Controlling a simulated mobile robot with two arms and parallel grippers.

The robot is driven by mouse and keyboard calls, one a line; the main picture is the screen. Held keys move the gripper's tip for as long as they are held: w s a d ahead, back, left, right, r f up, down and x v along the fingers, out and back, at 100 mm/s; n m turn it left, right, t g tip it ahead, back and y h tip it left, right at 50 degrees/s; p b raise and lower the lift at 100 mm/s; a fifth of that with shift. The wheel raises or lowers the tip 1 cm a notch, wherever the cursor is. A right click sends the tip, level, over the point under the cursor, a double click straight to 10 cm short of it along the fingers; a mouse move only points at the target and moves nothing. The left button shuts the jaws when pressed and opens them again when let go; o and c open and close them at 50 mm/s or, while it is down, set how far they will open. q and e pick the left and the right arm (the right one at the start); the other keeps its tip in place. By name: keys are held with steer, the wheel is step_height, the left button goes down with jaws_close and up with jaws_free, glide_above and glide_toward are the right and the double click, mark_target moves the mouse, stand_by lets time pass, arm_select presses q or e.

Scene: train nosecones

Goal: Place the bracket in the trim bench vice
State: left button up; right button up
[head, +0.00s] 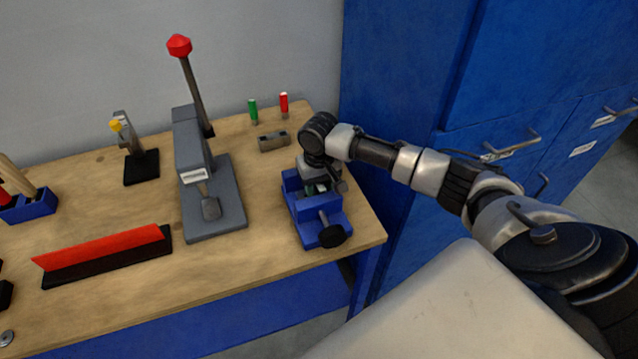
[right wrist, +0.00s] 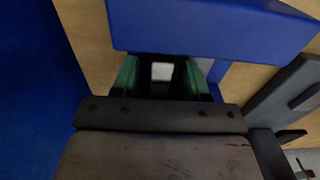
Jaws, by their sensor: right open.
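The blue trim bench vice (head: 325,233) stands at the right front of the wooden bench, its dark handle knob toward the front edge. My right gripper (head: 318,188) points down into the vice between its jaws. In the right wrist view its two green fingertips (right wrist: 160,78) are apart, and the blue vice body (right wrist: 210,28) lies just beyond them. A small pale piece (right wrist: 162,71) shows between the fingertips without visible contact; it may be the bracket, but most of it is hidden. My left gripper is not in view.
A grey press (head: 215,205) with a red-knobbed lever stands left of the vice. A grey block (head: 273,140) and green and red handled tools (head: 284,104) are behind it. A red-topped strip (head: 105,253) lies further left. Blue cabinets (head: 420,90) stand close on the right.

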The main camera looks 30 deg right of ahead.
step_height(320, 180, up, 12)
steer(key=b, duration=0.1)
stand_by(0.5)
steer(key=shift+r, duration=0.1)
